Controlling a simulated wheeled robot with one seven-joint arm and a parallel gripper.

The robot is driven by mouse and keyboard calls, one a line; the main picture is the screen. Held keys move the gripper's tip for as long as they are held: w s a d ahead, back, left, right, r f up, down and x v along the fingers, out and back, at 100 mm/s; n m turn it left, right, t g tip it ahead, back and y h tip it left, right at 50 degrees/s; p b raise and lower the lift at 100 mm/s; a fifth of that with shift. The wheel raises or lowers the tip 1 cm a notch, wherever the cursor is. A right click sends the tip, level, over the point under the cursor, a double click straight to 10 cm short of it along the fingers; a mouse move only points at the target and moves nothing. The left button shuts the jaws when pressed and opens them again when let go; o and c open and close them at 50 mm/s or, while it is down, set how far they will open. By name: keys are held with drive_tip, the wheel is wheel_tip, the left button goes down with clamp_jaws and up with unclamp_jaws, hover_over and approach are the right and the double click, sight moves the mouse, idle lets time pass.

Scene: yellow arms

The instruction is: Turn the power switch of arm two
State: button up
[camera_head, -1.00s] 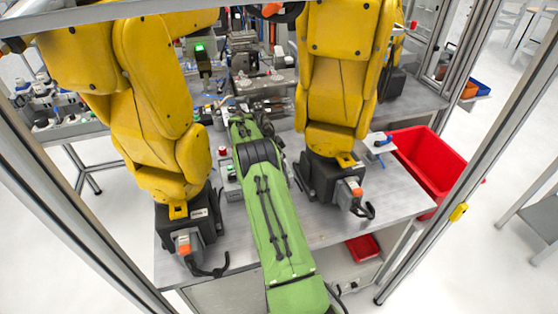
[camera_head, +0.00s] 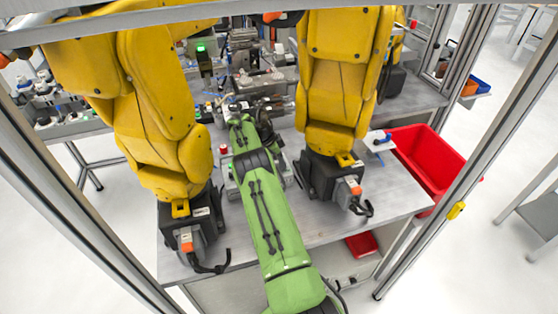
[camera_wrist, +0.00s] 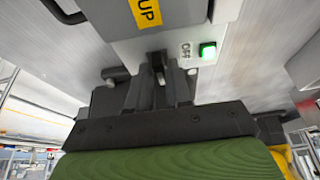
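In the wrist view, my gripper (camera_wrist: 160,75) points at the underside or face of a grey box (camera_wrist: 200,18) with a yellow label reading UP. Its dark fingers are close together, with a narrow gap, and cover the spot beside an OFF marking (camera_wrist: 186,50). A lit green indicator (camera_wrist: 207,51) sits just right of that marking. A switch lever is not clearly visible; the fingers may hide it. In the head view, my green arm reaches between two yellow arms, the left one (camera_head: 160,120) and the right one (camera_head: 335,75). Which is arm two cannot be told.
Both yellow arms stand close on either side on the metal table (camera_head: 395,190). A control box with a red button (camera_head: 223,150) lies left of my arm. A red bin (camera_head: 428,160) is at the right. Frame posts flank the cell. A green light (camera_head: 201,48) glows at the back.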

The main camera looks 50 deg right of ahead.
drive_tip(key=o, duration=0.3)
drive_tip(key=p+v, duration=0.3)
drive_tip(key=v, duration=1.2)
drive_tip(key=shift+r, duration=0.35)
drive_tip(key=shift+w+a, duration=0.1)
